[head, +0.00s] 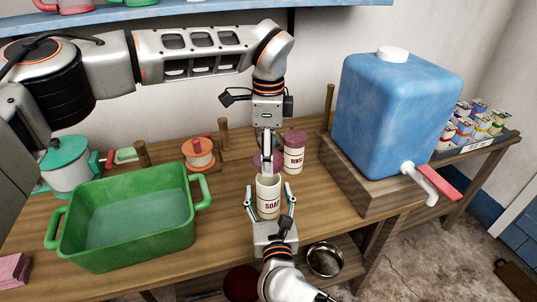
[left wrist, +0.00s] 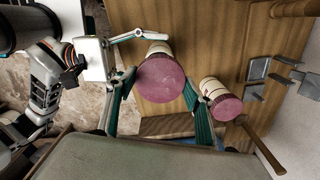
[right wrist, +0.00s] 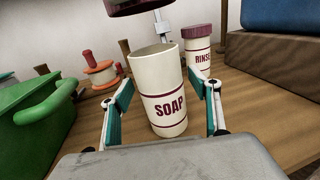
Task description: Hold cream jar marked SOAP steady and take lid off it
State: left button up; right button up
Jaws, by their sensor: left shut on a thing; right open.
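The cream SOAP jar (head: 268,199) stands on the wooden table with its open top showing, and it also shows in the right wrist view (right wrist: 160,88). My right gripper (head: 269,207) is open, with one finger on each side of the jar. My left gripper (head: 267,158) comes from above and is shut on the dark pink lid (left wrist: 165,82). The lid shows at the top of the right wrist view (right wrist: 138,5), above the jar and apart from its rim. In the head view my left gripper partly hides the lid.
A lidded RINSE jar (head: 293,153) stands close behind the SOAP jar. A green basin (head: 122,255) is to the left, and an orange spool-like thing (head: 199,155) stands behind. A blue water container (head: 395,115) on a wooden block is to the right.

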jog(key=s, duration=0.7)
jog(key=s+d, duration=0.1)
jog(key=s, duration=0.3)
jog(key=shift+d, duration=0.1)
